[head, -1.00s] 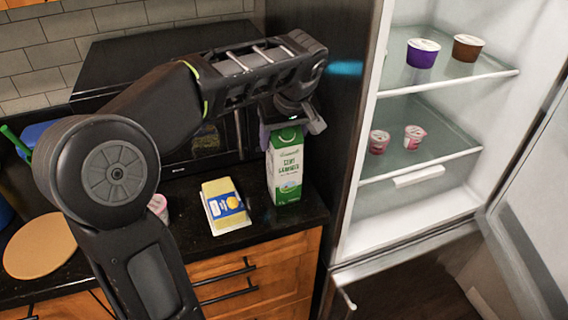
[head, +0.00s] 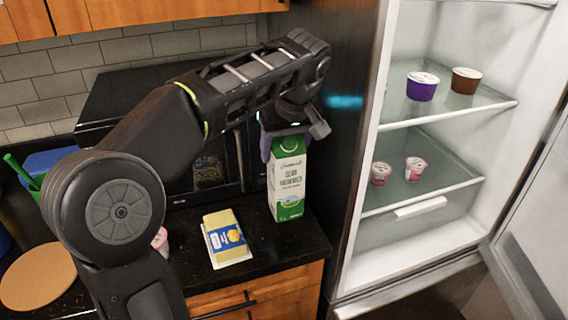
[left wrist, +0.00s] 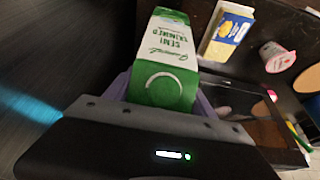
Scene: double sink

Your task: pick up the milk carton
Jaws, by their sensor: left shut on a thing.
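The milk carton (head: 288,188) is a tall green and white box in the head view, standing upright at the right end of the dark counter. My left gripper (head: 287,140) comes down from above and is shut on the upper part of the carton. In the left wrist view the carton (left wrist: 164,62) sits between the purple-grey fingers of the gripper (left wrist: 160,100). Whether the carton's base touches the counter is hard to tell. My right gripper is in neither view.
A yellow block in a blue-labelled wrapper (head: 226,238) lies left of the carton. A black microwave (head: 130,100) stands behind. The open fridge (head: 408,238) on the right holds purple, brown and pink cups. A round wooden board (head: 38,278) lies at far left.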

